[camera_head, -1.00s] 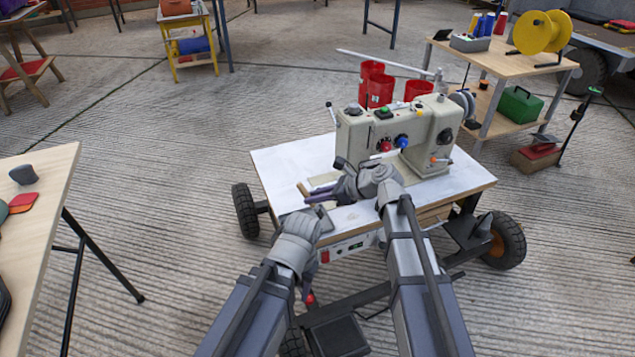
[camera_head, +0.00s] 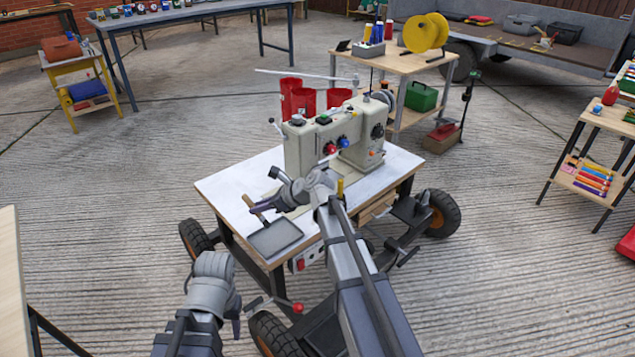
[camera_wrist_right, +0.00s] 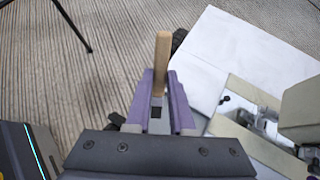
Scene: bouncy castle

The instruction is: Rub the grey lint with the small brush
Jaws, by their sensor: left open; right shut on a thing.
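My right gripper (camera_head: 268,206) is shut on the small brush, whose wooden handle (camera_head: 249,203) sticks out past the fingers above the white table top. In the right wrist view the pale wooden handle (camera_wrist_right: 161,60) stands between the two purple fingers; I cannot make out bristles. A sewing machine (camera_head: 335,135) stands on the table just behind this gripper. A flat grey square tray (camera_head: 276,236) lies at the table's front edge, below the gripper. I cannot make out the grey lint for certain. My left gripper (camera_head: 238,312) is open, low and in front of the table.
The wheeled sewing table (camera_head: 230,188) has bare room at its left. Red cylinders (camera_head: 300,98) stand behind the machine. A wooden table edge (camera_head: 10,275) is at the far left. A shelf with coloured items (camera_head: 590,175) stands at the right. Concrete floor between is clear.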

